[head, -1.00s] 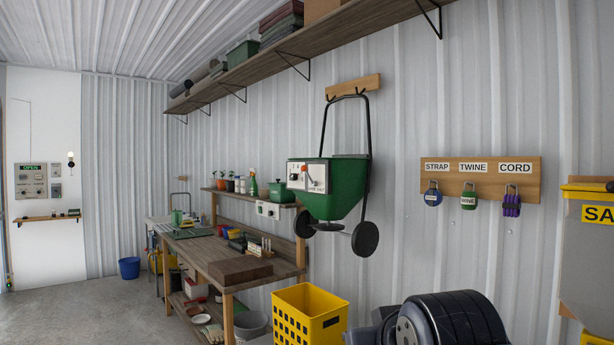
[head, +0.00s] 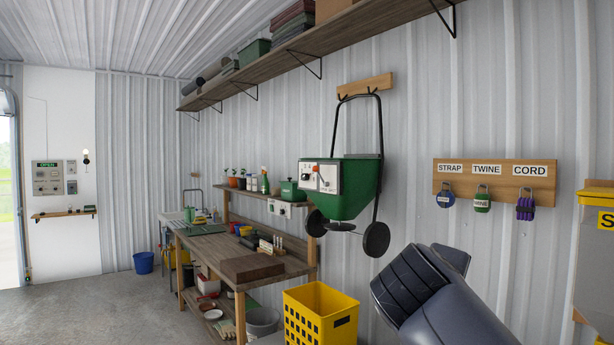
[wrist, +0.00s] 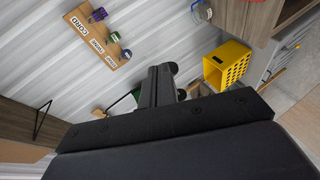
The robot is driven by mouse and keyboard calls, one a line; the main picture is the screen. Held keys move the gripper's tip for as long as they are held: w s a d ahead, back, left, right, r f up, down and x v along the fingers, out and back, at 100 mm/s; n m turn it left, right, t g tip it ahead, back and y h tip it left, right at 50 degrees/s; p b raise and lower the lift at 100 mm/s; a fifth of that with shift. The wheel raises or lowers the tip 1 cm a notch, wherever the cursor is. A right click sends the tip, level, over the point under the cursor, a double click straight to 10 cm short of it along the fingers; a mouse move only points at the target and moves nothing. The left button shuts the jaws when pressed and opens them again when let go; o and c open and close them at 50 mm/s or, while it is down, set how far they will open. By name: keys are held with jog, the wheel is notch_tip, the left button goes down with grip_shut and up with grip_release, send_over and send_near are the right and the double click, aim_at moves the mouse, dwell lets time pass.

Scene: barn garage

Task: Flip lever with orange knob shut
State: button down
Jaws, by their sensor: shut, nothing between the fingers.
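A green spreader (head: 350,195) hangs by its black frame from a wooden hook board on the corrugated wall. The white panel (head: 327,185) on its front carries a small lever with an orange-red knob (head: 316,168), which sticks up near the panel's top. The lever's exact tilt is too small to read. In the wrist view my gripper (wrist: 163,72) is shut and empty, with part of the green spreader (wrist: 136,95) behind it. The lever is hidden there. My gripper's tips do not show in the head view and touch nothing that I can see.
A yellow crate (head: 322,318) stands on the floor below the spreader. A wooden workbench (head: 215,250) with tools and a brown block is to the left. Open floor (head: 90,315) lies at the left.

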notch_tip(320, 180, up, 11)
jog(key=d+n+h+p, duration=0.1)
jog(key=d+n+h, duration=0.2)
jog(key=h, duration=0.3)
jog(key=shift+n, duration=0.8)
